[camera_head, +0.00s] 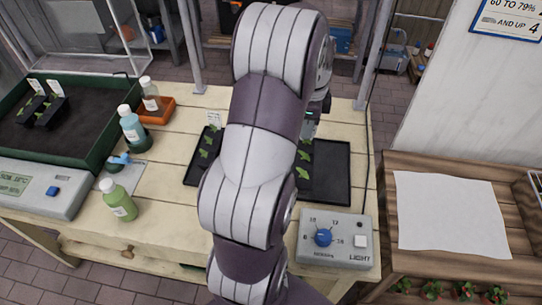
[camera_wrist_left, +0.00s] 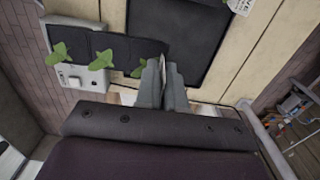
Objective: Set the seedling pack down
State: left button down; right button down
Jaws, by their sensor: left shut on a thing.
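My left gripper (camera_wrist_left: 166,82) is shut on a dark seedling pack (camera_wrist_left: 105,42) with several green seedlings, at the pack's edge. In the head view, my left arm hides most of the gripper (camera_head: 311,118) and pack, and a few seedlings (camera_head: 303,157) show right of the arm. A black tray (camera_head: 333,170) lies on the pale wooden bench, partly behind the arm; it also shows in the wrist view (camera_wrist_left: 205,32). The held pack appears over or beside the tray; I cannot tell whether it touches. Another seedling pack (camera_head: 205,152) with a white tag sits at the tray's left end.
A light control box (camera_head: 336,240) stands in front of the tray. At left are a green-rimmed soil bed (camera_head: 98,155), a grey control unit (camera_head: 40,187) and several bottles, one green (camera_head: 119,203). A slatted wooden table with a white sheet (camera_head: 450,215) is at right.

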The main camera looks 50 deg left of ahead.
pick_arm(q)
jog(key=w+a+f+p, duration=0.1)
jog(key=w+f, duration=0.2)
jog(key=w+a+f, duration=0.1)
jog(key=w+f, duration=0.3)
jog(key=w+a+f+p, duration=0.1)
jog(key=w+f, duration=0.2)
jog(key=shift+w+a+f+p, duration=0.25)
jog(key=shift+w+f+p, duration=0.05)
jog(key=shift+f+p, duration=0.05)
jog(key=c, duration=1.2)
grip_release()
jog(key=shift+f, duration=0.1)
jog(key=shift+c, duration=0.2)
